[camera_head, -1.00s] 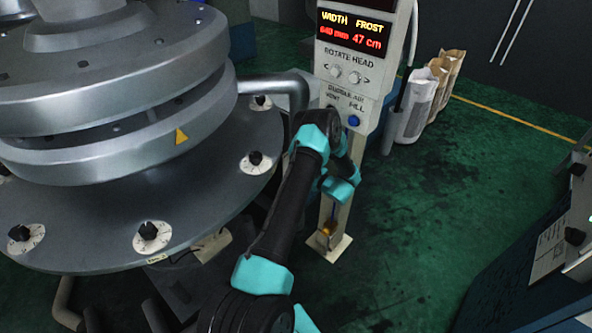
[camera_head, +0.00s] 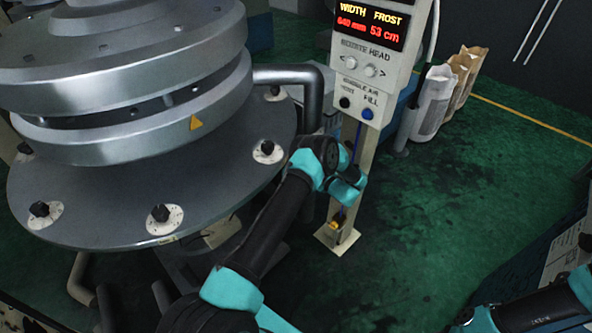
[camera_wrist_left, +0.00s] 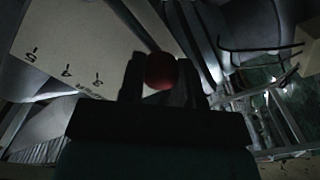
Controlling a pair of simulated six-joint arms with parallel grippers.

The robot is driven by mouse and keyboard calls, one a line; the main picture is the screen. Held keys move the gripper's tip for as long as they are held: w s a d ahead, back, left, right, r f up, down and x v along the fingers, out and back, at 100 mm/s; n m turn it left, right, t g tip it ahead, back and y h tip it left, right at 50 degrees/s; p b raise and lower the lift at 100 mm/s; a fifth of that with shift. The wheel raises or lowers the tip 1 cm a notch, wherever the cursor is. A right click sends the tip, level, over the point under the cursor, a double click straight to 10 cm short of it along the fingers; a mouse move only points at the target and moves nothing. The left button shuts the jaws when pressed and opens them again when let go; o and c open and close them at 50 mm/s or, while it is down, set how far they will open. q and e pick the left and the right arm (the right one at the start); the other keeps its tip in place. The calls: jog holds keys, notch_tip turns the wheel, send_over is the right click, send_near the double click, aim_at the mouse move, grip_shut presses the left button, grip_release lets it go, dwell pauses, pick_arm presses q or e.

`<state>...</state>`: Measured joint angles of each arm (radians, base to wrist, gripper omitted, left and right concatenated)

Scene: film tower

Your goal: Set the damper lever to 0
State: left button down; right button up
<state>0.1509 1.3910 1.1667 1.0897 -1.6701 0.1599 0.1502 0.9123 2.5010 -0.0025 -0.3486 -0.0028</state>
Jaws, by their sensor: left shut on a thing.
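The damper lever's red knob (camera_wrist_left: 161,71) is between the two fingers of my left gripper (camera_wrist_left: 160,80) in the left wrist view, and the gripper is shut on it. Beside it, a pale scale plate (camera_wrist_left: 72,45) carries the marks 5, 4 and 3 and part of a word, seen tilted; the rest of the scale is hidden or out of view. In the head view my left arm reaches up to the front of the control post (camera_head: 352,165); the lever and fingertips cannot be made out there. My right arm shows at the bottom right, its gripper out of view.
A big round grey die machine (camera_head: 130,205) with several dials fills the left. The post's display (camera_head: 370,27) reads width 640 mm and frost 53 cm. Bags (camera_head: 433,103) stand behind it.

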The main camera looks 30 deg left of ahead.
pick_arm(q)
jog(key=shift+f, duration=0.15)
dwell(0.3)
jog(key=c, duration=0.8)
grip_release()
jog(key=shift+d, duration=0.1)
jog(key=s+d, duration=0.1)
jog(key=d, duration=0.4)
jog(key=s+d, duration=0.1)
jog(key=d, duration=0.5)
jog(key=s+d, duration=0.1)
jog(key=d, duration=0.5)
jog(key=shift+s, duration=0.2)
jog(key=shift+a, duration=0.15)
